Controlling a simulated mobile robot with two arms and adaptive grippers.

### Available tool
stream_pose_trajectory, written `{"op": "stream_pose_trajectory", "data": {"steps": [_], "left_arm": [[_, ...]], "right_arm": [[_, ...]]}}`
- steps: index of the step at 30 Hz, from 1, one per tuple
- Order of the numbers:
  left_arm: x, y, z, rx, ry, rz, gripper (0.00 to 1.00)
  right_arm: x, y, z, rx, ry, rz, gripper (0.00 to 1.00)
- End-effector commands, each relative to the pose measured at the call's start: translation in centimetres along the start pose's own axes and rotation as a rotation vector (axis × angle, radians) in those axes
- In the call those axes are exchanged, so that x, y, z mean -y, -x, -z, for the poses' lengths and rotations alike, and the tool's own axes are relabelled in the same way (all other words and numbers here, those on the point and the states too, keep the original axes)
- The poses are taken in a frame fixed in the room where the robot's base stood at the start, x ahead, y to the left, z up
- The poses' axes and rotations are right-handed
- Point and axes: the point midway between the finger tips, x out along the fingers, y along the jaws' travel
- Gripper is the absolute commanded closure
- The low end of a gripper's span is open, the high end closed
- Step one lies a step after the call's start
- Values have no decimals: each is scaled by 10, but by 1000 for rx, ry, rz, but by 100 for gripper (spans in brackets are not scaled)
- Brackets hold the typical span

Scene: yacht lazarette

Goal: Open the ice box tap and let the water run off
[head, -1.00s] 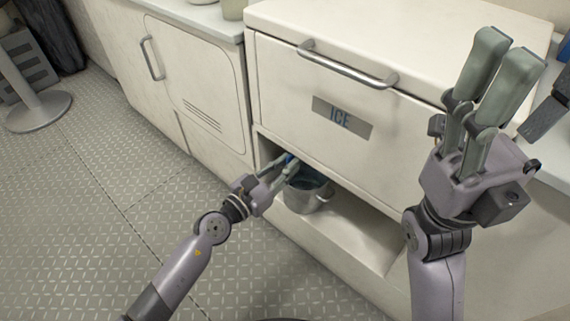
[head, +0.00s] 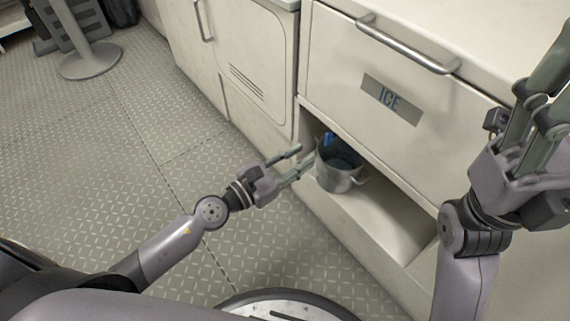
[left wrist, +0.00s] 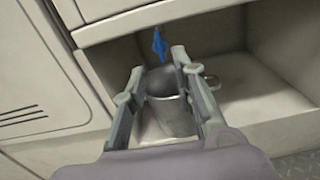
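The ice box (head: 370,60) has an ICE label on its front and an open recess below. A blue tap (head: 328,139) shows in the recess; in the left wrist view the tap (left wrist: 159,44) hangs from the recess top. A metal pot (head: 338,180) stands below it, bluish inside; I see no clear stream. My left gripper (head: 303,163) is open and empty, in front of the recess beside the pot. In the left wrist view its fingers frame the pot (left wrist: 170,118), with the tap beyond. My right gripper (head: 545,105) looks open and empty at the right, its tips cut off.
A white locker door (head: 240,50) with a handle is left of the ice box. The ice box's long handle (head: 405,45) juts out above the label. The recess floor (head: 395,215) right of the pot is bare.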

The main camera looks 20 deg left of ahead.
Motion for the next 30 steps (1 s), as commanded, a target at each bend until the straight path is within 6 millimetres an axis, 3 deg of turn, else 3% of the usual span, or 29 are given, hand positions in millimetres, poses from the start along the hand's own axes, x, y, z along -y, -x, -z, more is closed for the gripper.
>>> {"op": "stream_pose_trajectory", "data": {"steps": [12,30], "left_arm": [[0,41,0,4,6,-3,74],[0,43,-1,5,3,-1,74]], "right_arm": [[0,0,0,0,0,0,43],[0,0,0,0,0,0,43]]}}
